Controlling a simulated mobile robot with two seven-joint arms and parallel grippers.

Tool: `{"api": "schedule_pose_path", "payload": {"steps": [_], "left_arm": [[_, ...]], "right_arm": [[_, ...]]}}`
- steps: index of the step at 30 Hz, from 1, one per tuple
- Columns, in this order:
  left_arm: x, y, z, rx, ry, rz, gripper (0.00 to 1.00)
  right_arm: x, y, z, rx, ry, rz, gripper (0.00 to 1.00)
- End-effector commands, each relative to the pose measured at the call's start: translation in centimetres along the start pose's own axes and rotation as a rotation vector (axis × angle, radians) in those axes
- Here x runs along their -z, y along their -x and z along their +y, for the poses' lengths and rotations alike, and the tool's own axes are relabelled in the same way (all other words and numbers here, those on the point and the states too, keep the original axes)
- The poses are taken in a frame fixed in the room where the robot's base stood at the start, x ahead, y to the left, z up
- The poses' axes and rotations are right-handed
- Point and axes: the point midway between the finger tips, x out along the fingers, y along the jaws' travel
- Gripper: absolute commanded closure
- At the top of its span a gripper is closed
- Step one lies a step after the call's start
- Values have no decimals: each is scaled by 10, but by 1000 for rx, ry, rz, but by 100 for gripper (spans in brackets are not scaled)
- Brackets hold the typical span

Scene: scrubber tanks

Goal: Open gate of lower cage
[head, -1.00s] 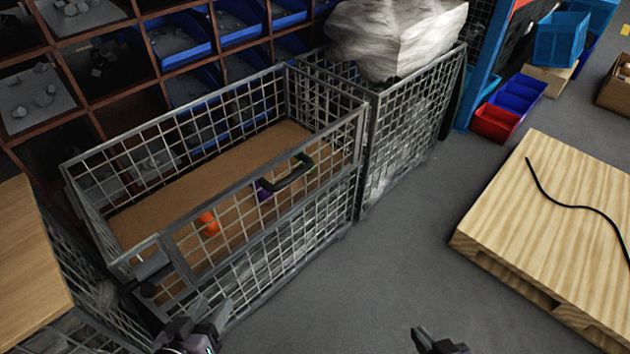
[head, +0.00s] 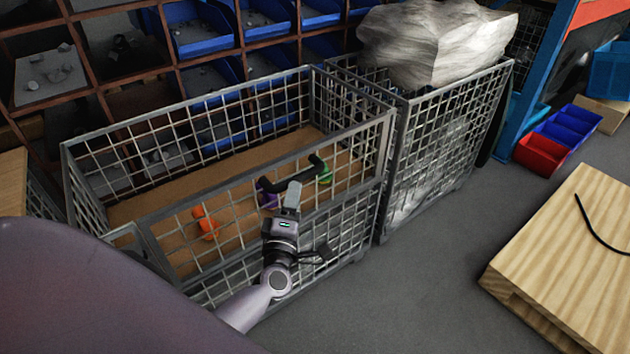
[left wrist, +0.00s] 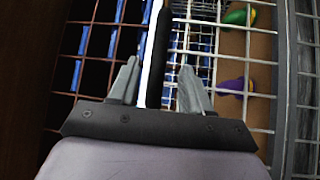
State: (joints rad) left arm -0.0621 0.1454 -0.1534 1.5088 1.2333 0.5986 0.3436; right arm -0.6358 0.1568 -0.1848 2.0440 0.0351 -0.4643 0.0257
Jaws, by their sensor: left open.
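The lower cage (head: 66,180) is a grey wire-mesh box with a brown floor. Its front gate (head: 345,160) stands upright, in line with the front, and looks shut. The left hand hides part of the handle and mesh. My right gripper is not in view.
Orange (head: 205,222), purple (head: 266,193) and green (head: 323,172) items lie inside the cage. A second cage (head: 450,130) with a wrapped load (head: 435,45) adjoins on the right. A wooden pallet (head: 560,260) lies at the right; grey floor between is clear. Bin shelves stand behind.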

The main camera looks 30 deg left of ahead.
Motion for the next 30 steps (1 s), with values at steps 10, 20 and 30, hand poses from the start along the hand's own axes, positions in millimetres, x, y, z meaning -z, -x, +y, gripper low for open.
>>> {"api": "schedule_pose_path", "payload": {"steps": [10, 20, 30], "left_arm": [[0, -48, 1, -4, -3, -2, 52], [0, -65, 1, -2, -4, -3, 52], [0, -65, 1, -1, -4, -3, 100]], "right_arm": [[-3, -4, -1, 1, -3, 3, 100], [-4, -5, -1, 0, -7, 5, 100], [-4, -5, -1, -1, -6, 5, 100]]}}
